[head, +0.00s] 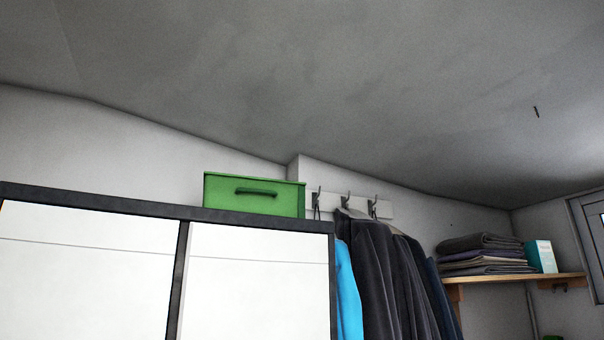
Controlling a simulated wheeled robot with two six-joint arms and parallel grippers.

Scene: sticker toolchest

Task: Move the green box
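A green box (228,202) with a dark green handle (256,192) on its front sits on top of a tall cabinet (110,206), near the cabinet's right end. The cabinet has white doors and a dark frame. The top surface of the cabinet is hidden, as I see it from below. Neither of my grippers is in the head view.
Dark coats (368,265) and a bright blue garment (347,295) hang from a hook rail (330,201) right of the cabinet. A wooden shelf (510,279) at the right holds folded cloths (484,255) and a white and teal carton (541,256). The ceiling slopes above.

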